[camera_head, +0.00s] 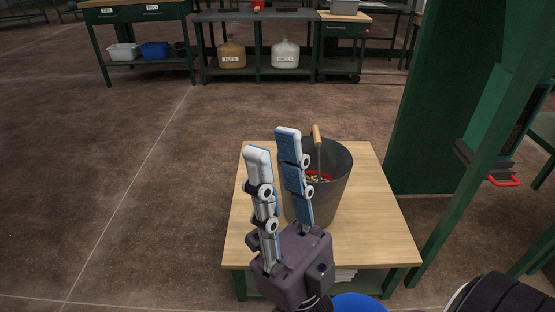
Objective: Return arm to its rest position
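My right gripper (274,142) is in the middle of the head view, its fingers pointing up the picture. Its two fingers stand apart with a clear gap, and nothing shows between them. It overlaps the wooden tabletop (385,235) and the left side of a dark grey bucket (333,190) in the picture. I cannot tell whether it touches the bucket. My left gripper is not in view.
The bucket has a wooden handle grip (317,134) and holds small brown pieces and something red. A green metal frame (440,100) stands at the right. Workbenches with two jugs (285,54) stand at the back. The floor (100,170) at left is clear.

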